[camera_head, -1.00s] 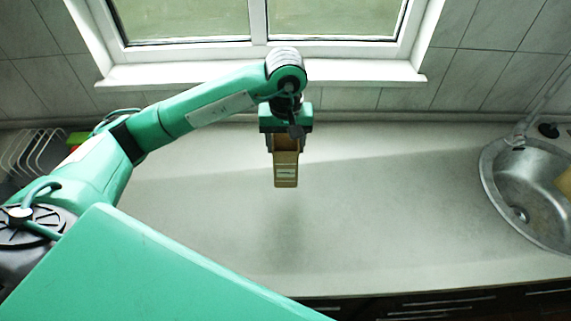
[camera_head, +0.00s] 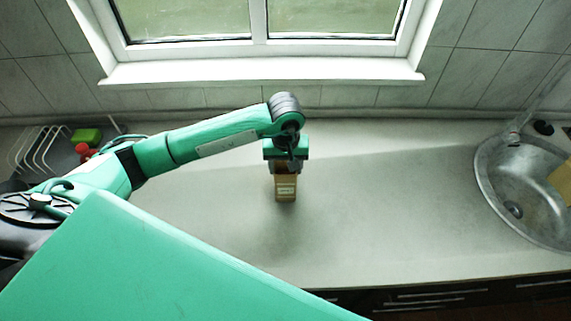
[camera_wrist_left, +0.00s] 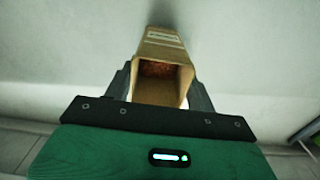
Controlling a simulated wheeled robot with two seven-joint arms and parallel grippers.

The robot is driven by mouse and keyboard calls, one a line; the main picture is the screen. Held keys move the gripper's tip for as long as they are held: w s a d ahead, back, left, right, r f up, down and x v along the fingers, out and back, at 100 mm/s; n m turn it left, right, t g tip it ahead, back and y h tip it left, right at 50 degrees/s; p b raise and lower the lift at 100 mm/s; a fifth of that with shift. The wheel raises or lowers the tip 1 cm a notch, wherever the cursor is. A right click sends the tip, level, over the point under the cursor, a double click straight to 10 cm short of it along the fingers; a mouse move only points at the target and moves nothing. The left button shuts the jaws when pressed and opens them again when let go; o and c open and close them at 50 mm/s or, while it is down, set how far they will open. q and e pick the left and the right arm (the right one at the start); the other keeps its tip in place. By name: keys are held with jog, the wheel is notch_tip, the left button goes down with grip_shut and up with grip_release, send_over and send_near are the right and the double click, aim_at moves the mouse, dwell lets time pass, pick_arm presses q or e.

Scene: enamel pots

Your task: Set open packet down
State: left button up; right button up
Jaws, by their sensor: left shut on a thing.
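The open packet (camera_head: 286,188) is a tan box with a pale label, upright below my left gripper (camera_head: 285,170) in the head view. In the left wrist view the packet (camera_wrist_left: 163,52) shows its open top, with reddish-brown contents inside. The two fingers of my left gripper (camera_wrist_left: 160,92) are shut on its sides. The packet is low over the counter (camera_head: 380,220); I cannot tell whether its base touches. My right gripper is not in view.
A metal sink (camera_head: 520,205) is set in the counter at the right. A wire rack (camera_head: 40,150), a green sponge-like block (camera_head: 87,135) and a red item (camera_head: 84,151) are at the far left. The counter around the packet is clear.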

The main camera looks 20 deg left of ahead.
pick_arm(q)
jog(key=shift+f, duration=0.15)
jog(key=o, duration=1.6)
